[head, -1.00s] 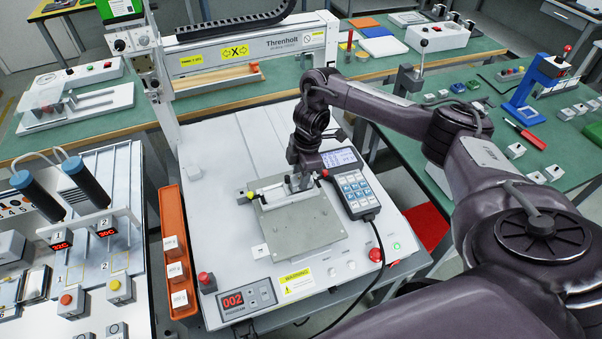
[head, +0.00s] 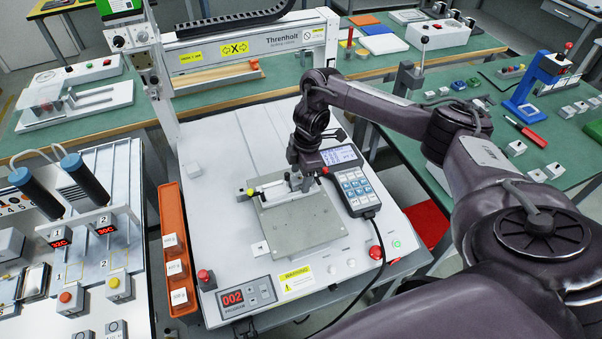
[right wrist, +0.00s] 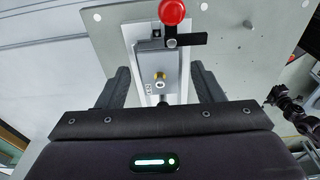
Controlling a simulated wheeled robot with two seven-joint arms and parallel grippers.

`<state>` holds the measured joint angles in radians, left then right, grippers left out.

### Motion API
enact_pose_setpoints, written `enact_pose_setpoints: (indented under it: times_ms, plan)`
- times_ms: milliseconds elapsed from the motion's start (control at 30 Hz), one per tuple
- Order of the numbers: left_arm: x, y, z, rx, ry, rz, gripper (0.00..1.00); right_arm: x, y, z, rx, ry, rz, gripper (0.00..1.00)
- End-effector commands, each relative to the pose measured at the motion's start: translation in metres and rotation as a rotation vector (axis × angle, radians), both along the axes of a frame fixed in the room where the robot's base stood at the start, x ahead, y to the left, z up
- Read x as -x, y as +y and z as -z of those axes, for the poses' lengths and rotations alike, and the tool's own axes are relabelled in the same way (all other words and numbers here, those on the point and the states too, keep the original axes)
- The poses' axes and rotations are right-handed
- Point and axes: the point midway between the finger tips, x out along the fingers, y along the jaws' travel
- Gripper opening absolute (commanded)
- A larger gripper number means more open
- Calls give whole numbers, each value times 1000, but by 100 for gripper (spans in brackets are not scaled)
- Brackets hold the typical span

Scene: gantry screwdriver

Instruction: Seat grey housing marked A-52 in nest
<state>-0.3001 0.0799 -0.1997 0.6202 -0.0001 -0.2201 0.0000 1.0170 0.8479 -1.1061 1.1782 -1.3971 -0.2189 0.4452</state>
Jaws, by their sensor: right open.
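A grey housing (right wrist: 147,58) lies in the pale nest (right wrist: 131,33) on the grey fixture plate, with a brass-coloured insert showing on it. Small dark marking shows near its left edge in the right wrist view, too small to read. My right gripper (right wrist: 163,86) is open, its two dark fingers on either side of the housing's near end, with gaps visible. In the head view, my right gripper (head: 299,183) is low over the nest (head: 268,188) and hides much of the housing. My left gripper is not in view.
A red-knobbed clamp (right wrist: 172,12) with a black bar is at the nest's far end in the wrist view. The grey plate (head: 300,222) is bare in front. An orange tray (head: 172,215) with labelled blocks lies left.

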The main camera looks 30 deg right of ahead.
Motion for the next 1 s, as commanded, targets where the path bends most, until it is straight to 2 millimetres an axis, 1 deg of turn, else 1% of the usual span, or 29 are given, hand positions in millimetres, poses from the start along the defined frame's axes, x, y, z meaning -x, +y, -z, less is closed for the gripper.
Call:
enact_pose_setpoints:
  times_ms: [133,233,333,400,500,600,733,1000]
  plan:
    - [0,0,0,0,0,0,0,0,0,-2,0,-1,0,61]
    - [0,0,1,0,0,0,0,0,-2,-12,-1,-1,-1,61]
    - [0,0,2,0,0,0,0,0,-4,-29,0,-4,0,61]
    - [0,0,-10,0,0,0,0,0,-6,-47,2,-5,-1,61]
    - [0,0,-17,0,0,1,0,1,-8,-62,2,-4,1,61]
    - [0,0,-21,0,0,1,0,1,-9,-72,2,-3,-1,61]
    - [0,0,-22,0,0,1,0,2,-10,-78,0,0,-1,61]
    - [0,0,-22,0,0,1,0,2,-10,-77,0,0,0,61]
